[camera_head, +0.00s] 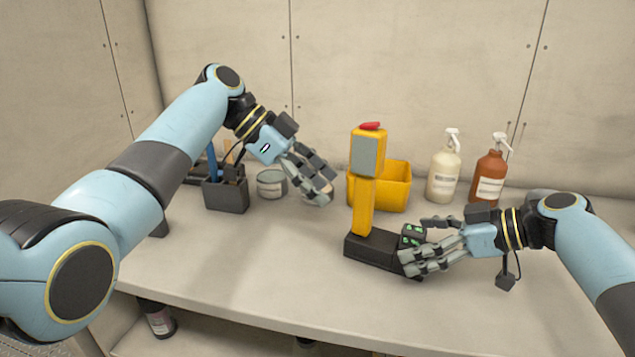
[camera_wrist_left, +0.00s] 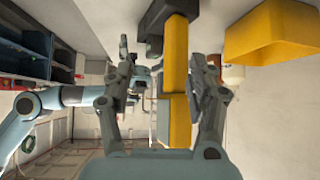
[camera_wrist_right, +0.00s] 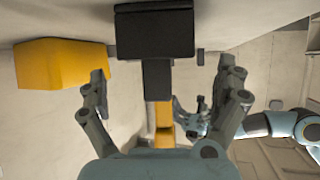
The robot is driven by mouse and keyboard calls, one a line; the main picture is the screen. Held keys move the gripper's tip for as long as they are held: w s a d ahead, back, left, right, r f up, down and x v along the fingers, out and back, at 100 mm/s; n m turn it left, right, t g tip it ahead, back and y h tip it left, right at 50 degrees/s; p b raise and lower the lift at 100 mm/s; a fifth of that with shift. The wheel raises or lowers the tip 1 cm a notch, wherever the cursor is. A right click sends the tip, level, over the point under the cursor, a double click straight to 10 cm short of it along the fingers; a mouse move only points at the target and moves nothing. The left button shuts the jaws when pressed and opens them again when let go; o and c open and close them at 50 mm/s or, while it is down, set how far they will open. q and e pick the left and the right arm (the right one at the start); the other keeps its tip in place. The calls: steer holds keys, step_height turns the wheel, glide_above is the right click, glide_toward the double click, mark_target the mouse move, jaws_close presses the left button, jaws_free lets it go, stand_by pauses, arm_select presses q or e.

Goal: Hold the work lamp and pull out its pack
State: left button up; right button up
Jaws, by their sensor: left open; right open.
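The work lamp (camera_head: 365,205) stands upright on the counter, with a yellow stem, a grey-faced yellow head, a red top and a black foot (camera_head: 370,250). Its pack (camera_head: 412,235), a dark block with green marks, sits at the foot's right end. My left gripper (camera_head: 325,188) is open, left of the stem and apart from it. In the left wrist view the yellow lamp (camera_wrist_left: 175,60) shows between the fingers. My right gripper (camera_head: 412,248) is open at the pack, its fingers partly hiding it. In the right wrist view dark blocks (camera_wrist_right: 155,35) show between the fingers; contact is unclear.
A yellow bin (camera_head: 395,188) stands behind the lamp. A cream bottle (camera_head: 442,175) and a brown pump bottle (camera_head: 487,178) stand at the back right. A dark caddy (camera_head: 226,194) and a tin (camera_head: 271,184) stand at the back left. The front left counter (camera_head: 250,265) is clear.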

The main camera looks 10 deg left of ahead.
mark_target(393, 242)
steer(key=shift+x, duration=2.8)
steer(key=shift+c, duration=0.4)
steer(key=c, duration=1.3)
steer(key=shift+o, duration=0.2)
steer(key=c, duration=0.4)
